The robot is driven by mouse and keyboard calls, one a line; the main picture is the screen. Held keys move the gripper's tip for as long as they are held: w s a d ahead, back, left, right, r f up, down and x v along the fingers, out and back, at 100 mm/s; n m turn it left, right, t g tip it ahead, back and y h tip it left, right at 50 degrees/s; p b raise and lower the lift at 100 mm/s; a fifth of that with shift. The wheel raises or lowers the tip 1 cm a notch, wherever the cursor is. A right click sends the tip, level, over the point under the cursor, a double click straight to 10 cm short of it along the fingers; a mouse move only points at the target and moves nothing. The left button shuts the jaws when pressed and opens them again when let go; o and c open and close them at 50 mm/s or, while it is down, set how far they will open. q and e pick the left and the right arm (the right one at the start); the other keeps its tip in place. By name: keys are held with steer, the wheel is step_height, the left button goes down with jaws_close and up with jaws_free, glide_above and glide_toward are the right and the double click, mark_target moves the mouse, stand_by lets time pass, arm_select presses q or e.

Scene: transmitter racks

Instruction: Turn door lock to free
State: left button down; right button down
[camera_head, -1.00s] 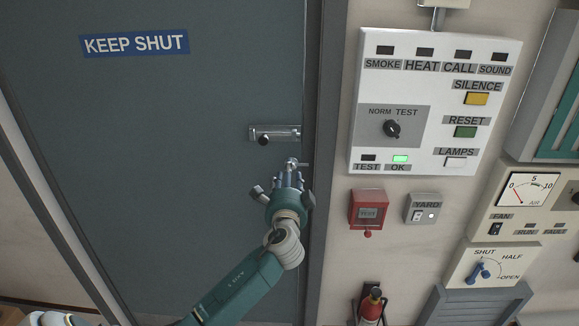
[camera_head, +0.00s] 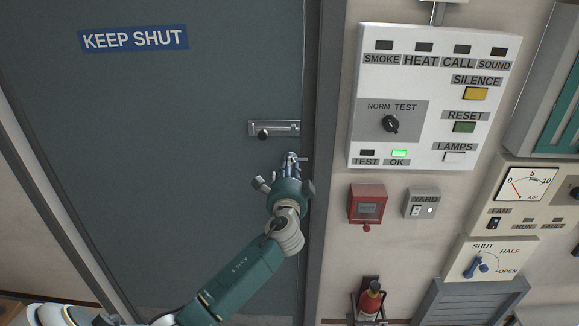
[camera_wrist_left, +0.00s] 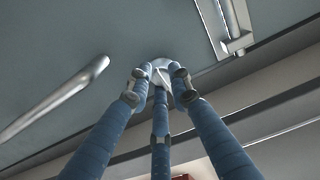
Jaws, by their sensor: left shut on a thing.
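The grey door (camera_head: 200,100) fills the left of the head view. The door lock (camera_wrist_left: 161,66) is a small pale round piece on the door, seen between my fingertips in the left wrist view. My left gripper (camera_head: 291,160) is at the door's right edge, below the silver bolt. Its blue fingers (camera_wrist_left: 158,82) are shut on the lock from several sides. The fingers hide most of the lock, so I cannot tell its turned position. My right gripper is not in view.
A silver bolt with a dark knob (camera_head: 263,134) sits just above the gripper. A long silver bar (camera_wrist_left: 55,100) is beside the fingers in the wrist view.

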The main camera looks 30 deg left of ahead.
arm_select(q)
steer(key=n+b, duration=0.4)
steer(key=n, duration=0.2)
steer(key=n+b, duration=0.4)
steer(key=n, duration=0.1)
steer(key=n+b, duration=0.4)
steer(key=n, duration=0.2)
steer(key=shift+f+n, duration=0.25)
steer(key=shift+n, duration=0.05)
steer(key=shift+d+n, duration=0.1)
steer(key=shift+n, duration=0.2)
